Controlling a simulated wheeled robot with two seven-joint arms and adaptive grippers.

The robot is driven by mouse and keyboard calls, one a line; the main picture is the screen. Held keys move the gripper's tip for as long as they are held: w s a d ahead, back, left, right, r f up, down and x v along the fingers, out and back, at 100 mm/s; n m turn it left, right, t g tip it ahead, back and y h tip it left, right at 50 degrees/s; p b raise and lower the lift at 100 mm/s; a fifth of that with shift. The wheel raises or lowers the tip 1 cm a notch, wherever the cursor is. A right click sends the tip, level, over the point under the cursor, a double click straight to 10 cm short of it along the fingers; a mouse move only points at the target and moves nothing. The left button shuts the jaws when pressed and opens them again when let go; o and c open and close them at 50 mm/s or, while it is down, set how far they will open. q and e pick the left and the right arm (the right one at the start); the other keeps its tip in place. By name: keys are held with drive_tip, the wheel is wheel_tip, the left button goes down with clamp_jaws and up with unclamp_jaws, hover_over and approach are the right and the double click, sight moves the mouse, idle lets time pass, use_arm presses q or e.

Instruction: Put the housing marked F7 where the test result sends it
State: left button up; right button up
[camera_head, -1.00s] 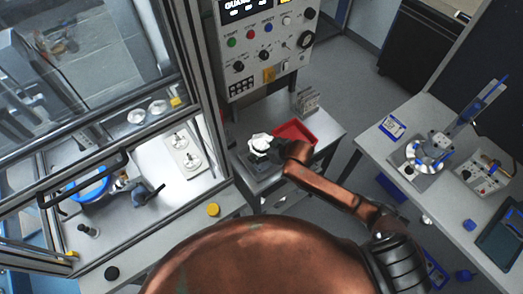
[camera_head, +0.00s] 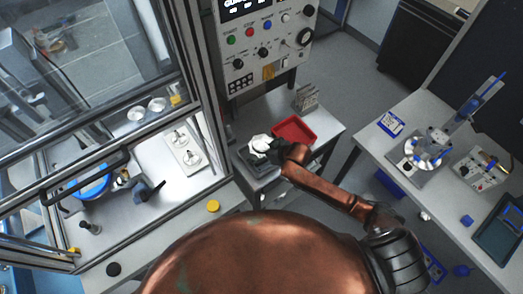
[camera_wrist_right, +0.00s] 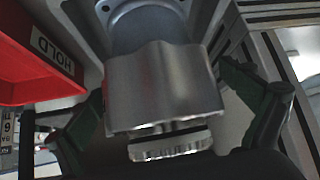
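A pale metal housing (camera_head: 261,144) sits on a dark fixture on the small grey side table. In the right wrist view the silver housing (camera_wrist_right: 165,85) fills the middle, with a ridged round knob (camera_wrist_right: 170,145) at its near end. No F7 mark is legible. My right gripper (camera_head: 274,150) is at the housing's right side. In the wrist view its two dark green fingers (camera_wrist_right: 165,100) stand on either side of the housing; whether they touch it is unclear. My left gripper is not in view.
A red tray (camera_head: 310,131) lies right beside my right gripper; its wall reads HOLD in the wrist view (camera_wrist_right: 52,50). A control panel (camera_head: 262,50) stands behind. A glazed enclosure is at left. A bench (camera_head: 370,150) with instruments and blue items is at right.

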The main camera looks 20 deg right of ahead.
drive_tip(key=shift+r, duration=0.2)
drive_tip(key=v, duration=1.2)
drive_tip(key=shift+b, duration=0.45)
idle(0.8)
